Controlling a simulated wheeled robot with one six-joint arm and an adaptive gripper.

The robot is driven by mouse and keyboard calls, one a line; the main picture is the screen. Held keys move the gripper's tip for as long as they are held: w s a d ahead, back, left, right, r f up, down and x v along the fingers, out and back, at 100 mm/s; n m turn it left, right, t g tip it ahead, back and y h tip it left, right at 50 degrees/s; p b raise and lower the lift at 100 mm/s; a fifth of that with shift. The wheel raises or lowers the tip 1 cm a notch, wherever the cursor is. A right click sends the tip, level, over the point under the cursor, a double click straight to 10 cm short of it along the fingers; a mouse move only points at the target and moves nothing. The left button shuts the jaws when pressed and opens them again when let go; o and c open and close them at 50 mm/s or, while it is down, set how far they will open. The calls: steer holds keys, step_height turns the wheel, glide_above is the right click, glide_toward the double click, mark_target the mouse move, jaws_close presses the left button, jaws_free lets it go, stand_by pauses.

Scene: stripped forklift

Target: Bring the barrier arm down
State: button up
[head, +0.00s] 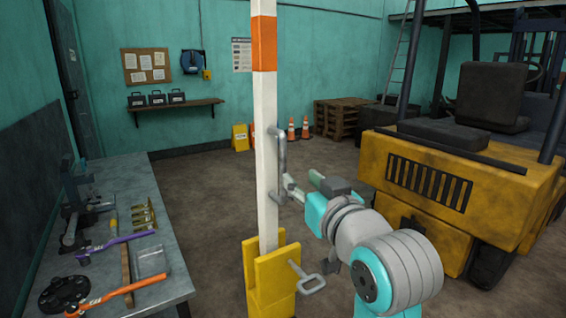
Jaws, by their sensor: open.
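The barrier arm (265,120) stands upright in the middle of the head view. It is a white bar with an orange band near the top. Its foot sits in a yellow post bracket (270,280). A grey handle (281,155) is fixed to the bar's right side. A grey pin with a ring grip (308,283) sticks out of the bracket's right side. My gripper (293,187) is open, at the lower part of the handle, just right of the bar. I cannot tell whether the fingers touch the handle.
A workbench (110,175) with several tools, including a purple wrench (115,244) and an orange one (118,296), stands at left. A yellow forklift (465,170) stands at right. Pallets (338,118) and traffic cones (305,127) are at the back. Floor behind the barrier is clear.

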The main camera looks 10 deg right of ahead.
mark_target(284, 163)
steer(key=w, duration=0.3)
steer(key=w+a, duration=0.1)
steer(key=w, duration=0.6)
steer(key=shift+w+a, duration=0.15)
steer(key=shift+w, duration=0.15)
steer(key=shift+c, duration=0.2)
jaws_close()
